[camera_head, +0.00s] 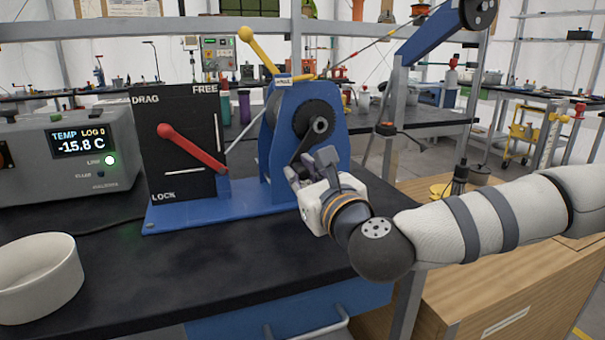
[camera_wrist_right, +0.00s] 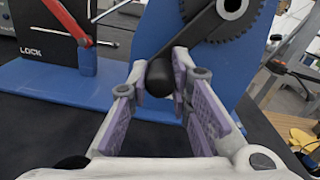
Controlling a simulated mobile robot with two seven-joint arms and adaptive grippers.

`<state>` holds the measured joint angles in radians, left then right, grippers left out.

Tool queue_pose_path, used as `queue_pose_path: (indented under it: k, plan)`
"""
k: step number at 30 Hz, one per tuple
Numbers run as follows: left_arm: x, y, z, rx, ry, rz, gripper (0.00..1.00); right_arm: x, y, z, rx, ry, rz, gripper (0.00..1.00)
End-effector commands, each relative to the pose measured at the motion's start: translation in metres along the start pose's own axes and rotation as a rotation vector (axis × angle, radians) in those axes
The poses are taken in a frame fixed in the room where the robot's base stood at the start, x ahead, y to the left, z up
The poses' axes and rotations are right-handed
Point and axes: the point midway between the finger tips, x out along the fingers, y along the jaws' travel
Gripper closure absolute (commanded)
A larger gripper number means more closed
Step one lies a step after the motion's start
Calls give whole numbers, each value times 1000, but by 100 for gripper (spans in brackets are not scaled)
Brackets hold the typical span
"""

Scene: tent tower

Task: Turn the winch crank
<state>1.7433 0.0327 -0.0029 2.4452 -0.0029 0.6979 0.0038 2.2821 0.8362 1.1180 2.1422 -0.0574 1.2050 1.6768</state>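The winch (camera_head: 282,125) is a blue upright frame with a dark toothed wheel (camera_head: 318,122), standing on a blue base plate. Its dark crank arm (camera_head: 306,150) runs from the hub down and to the left, and also shows in the right wrist view (camera_wrist_right: 205,42). The black crank handle (camera_wrist_right: 160,78) at its lower end sits between the purple pads of my right gripper (camera_wrist_right: 160,82). The pads appear to close on it from both sides. In the head view my right gripper (camera_head: 300,178) partly hides the handle. My left gripper is out of view.
A grey temperature box (camera_head: 30,160) and a white bowl (camera_head: 38,280) are farther left. The black tabletop (camera_head: 200,275) in front is clear.

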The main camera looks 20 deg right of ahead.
Motion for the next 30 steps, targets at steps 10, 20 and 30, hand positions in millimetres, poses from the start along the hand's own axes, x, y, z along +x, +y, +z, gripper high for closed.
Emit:
queue_pose_path:
  k: [10, 20, 30]
  plan:
    - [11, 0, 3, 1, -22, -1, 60, 1, 18, 22, 347, -8, 0, 100]
    - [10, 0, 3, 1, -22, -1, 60, 1, 20, 30, 423, -12, -1, 100]
    - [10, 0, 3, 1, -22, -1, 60, 1, 20, 30, 420, -12, -2, 60]
